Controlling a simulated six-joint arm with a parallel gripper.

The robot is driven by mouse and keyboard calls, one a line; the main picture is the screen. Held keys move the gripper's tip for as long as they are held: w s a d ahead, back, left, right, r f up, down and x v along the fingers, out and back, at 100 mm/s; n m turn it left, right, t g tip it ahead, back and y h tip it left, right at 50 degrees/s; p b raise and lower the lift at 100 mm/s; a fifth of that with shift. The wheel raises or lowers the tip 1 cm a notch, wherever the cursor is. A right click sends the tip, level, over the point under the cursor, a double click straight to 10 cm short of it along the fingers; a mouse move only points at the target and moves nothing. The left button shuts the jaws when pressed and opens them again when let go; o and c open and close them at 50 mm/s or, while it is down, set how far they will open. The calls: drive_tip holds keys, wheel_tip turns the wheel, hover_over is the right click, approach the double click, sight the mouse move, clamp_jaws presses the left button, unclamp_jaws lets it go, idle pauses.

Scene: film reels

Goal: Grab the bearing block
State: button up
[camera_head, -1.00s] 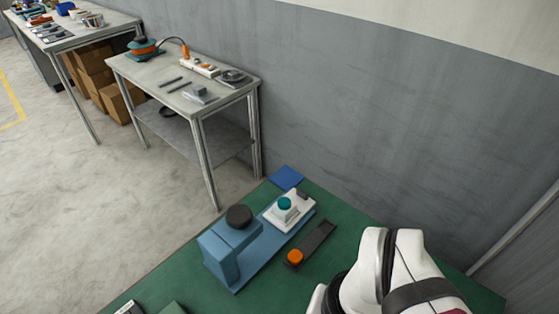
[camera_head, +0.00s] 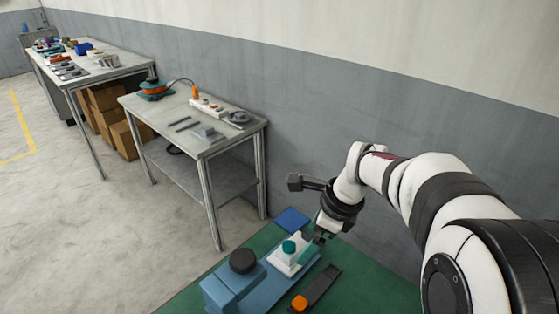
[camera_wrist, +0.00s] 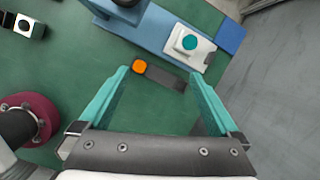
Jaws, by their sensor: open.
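A white block with a teal round cap (camera_head: 287,262) sits on the blue fixture base on the green bench; I cannot tell for sure whether it is the bearing block. In the wrist view the white block (camera_wrist: 203,53) is up and right of the jaws. My gripper (camera_wrist: 160,75) is open, its teal fingers apart and empty, over the green bench. Between the fingertips, below them, lies a dark bar (camera_wrist: 169,78) with an orange knob (camera_wrist: 139,67). In the head view my gripper (camera_head: 310,250) hangs close beside the white block, partly overlapping it.
The blue fixture (camera_head: 222,290) carries a dark round knob (camera_head: 243,261). A blue pad (camera_head: 292,220) lies behind the white block. The grey wall (camera_head: 335,110) is close behind the bench. A side table (camera_head: 150,105) with tools stands at left. Green bench surface is clear around the dark bar.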

sight(291, 247)
drive_tip(key=w+d+f+m, duration=0.1)
drive_tip(key=w+f+m, duration=0.25)
drive_tip(key=w, duration=0.25)
drive_tip(key=shift+m+t, duration=0.3)
drive_tip(key=shift+m, duration=0.15)
drive_tip(key=x, duration=1.5)
drive_tip(key=shift+w+d, duration=0.1)
drive_tip(key=shift+w, duration=0.2)
drive_tip(key=shift+r, duration=0.1)
clamp_jaws()
